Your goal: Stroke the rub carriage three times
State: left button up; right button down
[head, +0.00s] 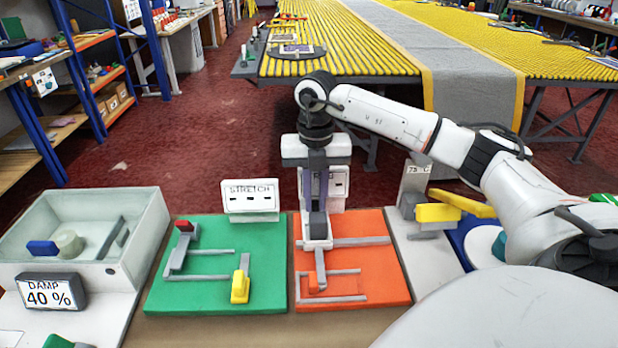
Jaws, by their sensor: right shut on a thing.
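The rub carriage (321,270) is a grey piece over the orange board (382,270), among grey rails. Its sign (340,183) stands behind and is mostly hidden by my right arm. My right gripper (317,243) points down over the middle of the orange board and is shut on the top of the carriage. The gripper covers the carriage's upper part, so the exact grip is hard to see. My left gripper is not in view.
Left of the orange board is a green board (207,257) with a STRETCH sign (250,196) and red and yellow handles. A pale tray (140,236) with a "DAMP 40 %" display (52,292) stands further left. A grey board with a yellow lever (437,212) lies right, close to my arm.

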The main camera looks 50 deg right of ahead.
jog(key=shift+w+a, duration=0.1)
jog(key=shift+w, duration=0.05)
jog(key=c, duration=1.7)
grip_release()
jog(key=shift+w+a, duration=0.1)
jog(key=shift+r, duration=0.15)
notch_tip(320, 180, up, 10)
jog(key=shift+r, duration=0.1)
